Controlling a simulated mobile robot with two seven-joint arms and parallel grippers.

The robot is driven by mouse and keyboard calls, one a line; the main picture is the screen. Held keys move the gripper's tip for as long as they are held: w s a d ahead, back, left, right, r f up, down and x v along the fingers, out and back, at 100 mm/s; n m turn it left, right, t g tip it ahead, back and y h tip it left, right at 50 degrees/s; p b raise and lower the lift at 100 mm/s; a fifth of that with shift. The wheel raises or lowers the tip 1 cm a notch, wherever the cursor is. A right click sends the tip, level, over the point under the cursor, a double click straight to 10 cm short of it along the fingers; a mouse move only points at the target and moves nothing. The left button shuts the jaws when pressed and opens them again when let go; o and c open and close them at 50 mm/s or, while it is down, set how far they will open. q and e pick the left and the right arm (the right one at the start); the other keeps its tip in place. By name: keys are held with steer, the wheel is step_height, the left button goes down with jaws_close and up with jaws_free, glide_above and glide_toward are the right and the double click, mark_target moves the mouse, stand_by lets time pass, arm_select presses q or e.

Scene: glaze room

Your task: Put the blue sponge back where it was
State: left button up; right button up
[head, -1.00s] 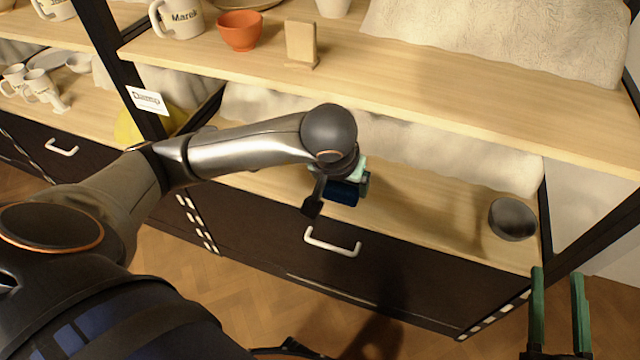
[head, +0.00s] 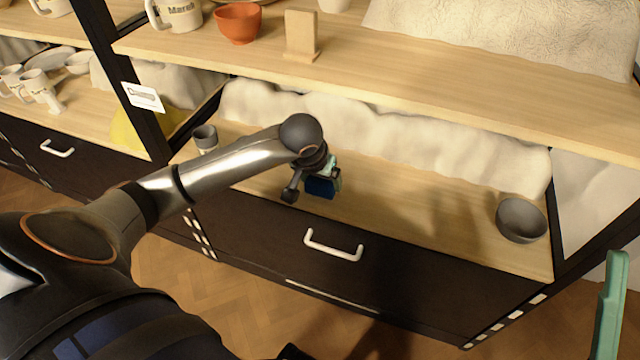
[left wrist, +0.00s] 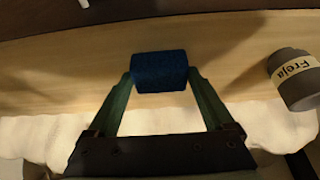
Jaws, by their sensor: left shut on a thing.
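The blue sponge (head: 320,187) is a small dark blue block. My left gripper (head: 328,177) is shut on it over the lower shelf board, left of the middle in the head view. In the left wrist view the sponge (left wrist: 159,72) sits between the two green fingertips of my left gripper (left wrist: 160,80). I cannot tell whether its underside touches the board. A green finger of my right gripper (head: 609,305) shows at the right edge of the head view; the rest is cut off.
A dark grey bowl (head: 521,220) stands at the right end of the lower shelf (head: 420,205). A grey cup (head: 204,138) stands at its left end; a grey cup labelled "Freja" (left wrist: 296,80) shows in the left wrist view. The upper shelf (head: 400,75) overhangs behind. The board between sponge and bowl is clear.

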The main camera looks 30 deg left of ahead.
arm_select(q)
steer(key=shift+f, duration=0.5)
arm_select(e)
steer(key=shift+f, duration=0.25)
arm_select(q)
steer(key=shift+f, duration=0.15)
steer(key=o, duration=1.3)
steer(key=shift+o, duration=0.2)
arm_select(e)
steer(key=shift+f, duration=0.15)
